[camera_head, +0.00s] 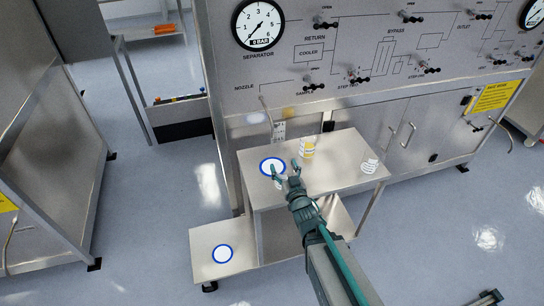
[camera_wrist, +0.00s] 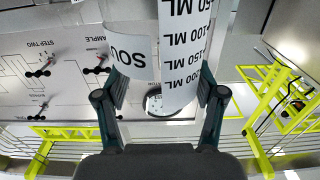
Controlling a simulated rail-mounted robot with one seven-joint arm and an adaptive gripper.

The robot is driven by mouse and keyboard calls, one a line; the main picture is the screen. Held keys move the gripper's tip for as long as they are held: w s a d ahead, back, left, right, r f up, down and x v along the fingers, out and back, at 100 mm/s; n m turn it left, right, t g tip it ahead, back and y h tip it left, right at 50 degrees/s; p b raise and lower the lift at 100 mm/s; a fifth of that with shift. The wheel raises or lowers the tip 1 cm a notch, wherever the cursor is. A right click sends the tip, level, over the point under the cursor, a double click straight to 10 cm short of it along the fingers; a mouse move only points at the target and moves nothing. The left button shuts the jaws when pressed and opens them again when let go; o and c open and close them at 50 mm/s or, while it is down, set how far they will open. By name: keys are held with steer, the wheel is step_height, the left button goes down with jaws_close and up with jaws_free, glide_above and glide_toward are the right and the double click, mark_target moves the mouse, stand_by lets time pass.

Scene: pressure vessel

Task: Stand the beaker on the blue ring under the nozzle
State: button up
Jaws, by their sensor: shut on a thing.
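A clear beaker with white printed labels (camera_wrist: 180,60) is between the fingers of my gripper (camera_wrist: 160,105); its ML scale and part of a "SOU" label read upside down in the wrist view. In the head view my gripper (camera_head: 285,172) is at the front right edge of the blue ring (camera_head: 262,165) on the upper steel bench. The held beaker (camera_head: 280,183) shows there only as a small pale patch among the fingers. I cannot tell whether its base touches the bench. The thin nozzle (camera_head: 267,112) comes down from the panel behind the ring.
A second blue ring (camera_head: 222,254) lies on the lower shelf at left. A tag (camera_head: 279,130) hangs by the nozzle. The bench between the two standing beakers is clear.

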steer(key=shift+w+a+f+b, duration=0.2)
steer(key=shift+w+b, duration=0.25)
steer(key=shift+b, duration=1.05)
steer(key=shift+w+a+f+b, duration=0.15)
steer(key=shift+w+b, duration=0.3)
steer(key=shift+b, duration=1)
steer(key=f+p+x, duration=0.2)
steer(key=p+x, duration=0.1)
steer(key=x, duration=0.9)
steer(key=shift+f, duration=0.35)
steer(key=shift+w, duration=0.1)
steer(key=shift+f+b, duration=0.35)
steer(key=shift+b, duration=0.05)
